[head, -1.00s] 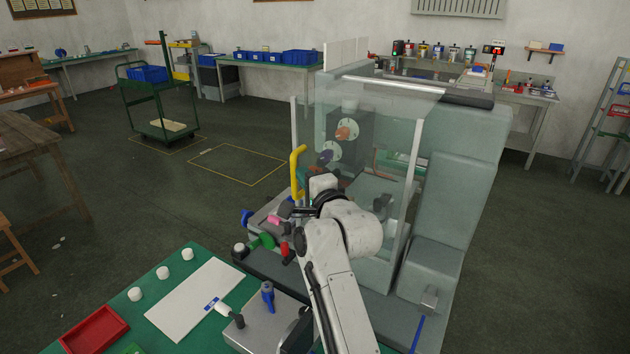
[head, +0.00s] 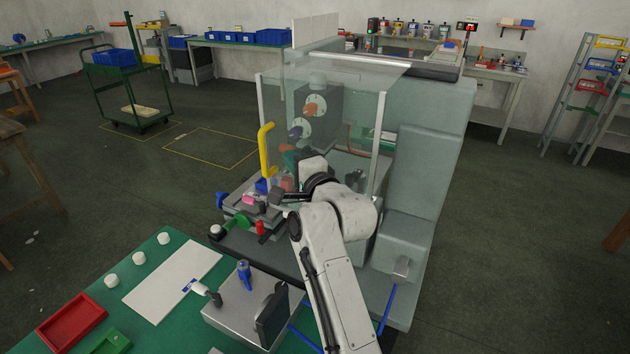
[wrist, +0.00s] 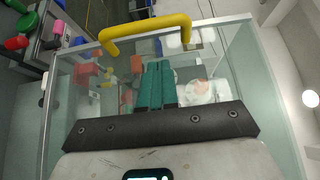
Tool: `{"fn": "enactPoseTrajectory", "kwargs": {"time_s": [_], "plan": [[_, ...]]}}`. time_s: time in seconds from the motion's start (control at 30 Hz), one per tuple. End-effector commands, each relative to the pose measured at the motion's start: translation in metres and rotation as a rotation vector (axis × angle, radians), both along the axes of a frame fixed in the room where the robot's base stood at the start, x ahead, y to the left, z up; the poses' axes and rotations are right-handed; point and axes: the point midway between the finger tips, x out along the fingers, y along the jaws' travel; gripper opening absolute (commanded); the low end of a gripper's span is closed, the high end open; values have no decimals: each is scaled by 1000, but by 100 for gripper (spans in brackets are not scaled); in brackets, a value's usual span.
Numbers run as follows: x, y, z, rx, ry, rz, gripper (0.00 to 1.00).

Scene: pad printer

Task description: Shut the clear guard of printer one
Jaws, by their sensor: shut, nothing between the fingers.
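The clear guard (head: 345,125) of a pad printer (head: 425,170) has a pale frame and a yellow handle (head: 264,150) on its left side. Ink-coloured round parts show through the pane. How far the guard stands open is hard to tell. My gripper (head: 290,160) is close to the guard, just right of the handle. In the wrist view my teal fingers (wrist: 155,72) are together and empty, pointing at the clear pane (wrist: 215,50). The yellow handle (wrist: 145,29) lies beyond the fingertips there. Whether the fingers touch the pane cannot be told.
Coloured knobs and levers (head: 240,220) sit low in front of the printer. A green table (head: 150,262) at lower left holds a white board (head: 172,280), a red tray (head: 72,322) and a metal box (head: 245,318). Open floor (head: 110,195) lies left of the printer.

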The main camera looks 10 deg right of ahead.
Motion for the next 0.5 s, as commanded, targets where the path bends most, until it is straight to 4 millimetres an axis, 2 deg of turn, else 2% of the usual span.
{"fn": "enactPoseTrajectory", "kwargs": {"time_s": [0.3, 0.5], "plan": [[-45, -19, -2, 0, -1, -1, 0], [-67, -28, -1, -1, -1, -1, 0]]}}
